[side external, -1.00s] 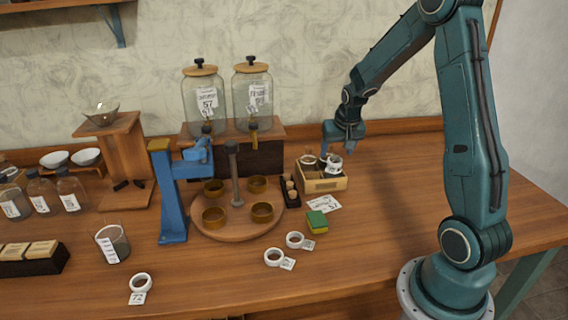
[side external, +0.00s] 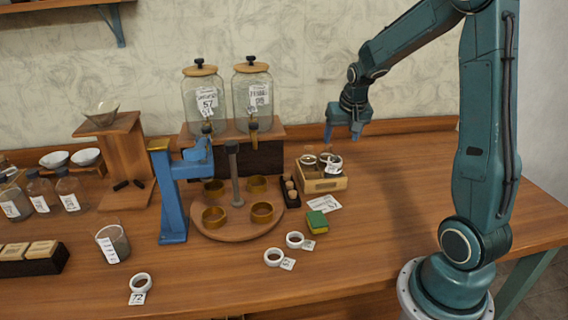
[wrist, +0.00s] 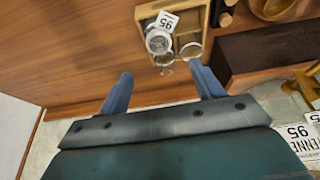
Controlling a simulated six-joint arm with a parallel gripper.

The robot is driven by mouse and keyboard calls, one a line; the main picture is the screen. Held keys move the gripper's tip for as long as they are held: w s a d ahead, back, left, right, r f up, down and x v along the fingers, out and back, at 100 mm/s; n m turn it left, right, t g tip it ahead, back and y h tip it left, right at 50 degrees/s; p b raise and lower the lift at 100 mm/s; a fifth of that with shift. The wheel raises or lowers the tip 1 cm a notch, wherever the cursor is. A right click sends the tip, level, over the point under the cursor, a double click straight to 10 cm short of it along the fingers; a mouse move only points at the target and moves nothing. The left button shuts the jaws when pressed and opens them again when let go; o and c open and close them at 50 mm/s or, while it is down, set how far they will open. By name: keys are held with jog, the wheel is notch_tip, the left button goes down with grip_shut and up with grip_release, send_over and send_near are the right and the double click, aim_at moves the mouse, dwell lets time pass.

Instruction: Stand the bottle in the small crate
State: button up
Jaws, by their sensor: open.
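The small wooden crate (side external: 322,186) stands on the table right of the round tray; it also shows at the top of the wrist view (wrist: 183,13). A clear glass bottle with a white label (side external: 333,166) is in its right part and looks upright. In the wrist view the bottle (wrist: 158,43) is seen from above, its label reading 95. A second glass vessel (side external: 308,160) is beside it in the crate. My gripper (wrist: 162,84) is open and empty. In the side view my gripper (side external: 346,132) hangs above and behind the crate, clear of the bottle.
A dark rack with small corks (side external: 290,192) stands against the crate's left side. A green and yellow sponge (side external: 317,222) and a paper label (side external: 326,203) lie in front. Two glass dispensers (side external: 253,95) stand behind left. The table right of the crate is free.

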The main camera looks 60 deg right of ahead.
jog(key=s+a+r+n+t+y, duration=0.1)
jog(key=s+a+r+n, duration=0.3)
jog(key=a, duration=0.6)
jog(key=s+a+r+n+t+y, duration=0.1)
jog(key=s+a+r+n, duration=0.1)
jog(key=s+a+r, duration=0.65)
jog(key=s+a+f+n+y, duration=0.1)
jog(key=s+a+f+n, duration=0.1)
jog(key=s+a, duration=0.3)
jog(key=shift+a+n, duration=0.5)
jog(key=shift+a, duration=0.6)
jog(key=shift+w, duration=0.1)
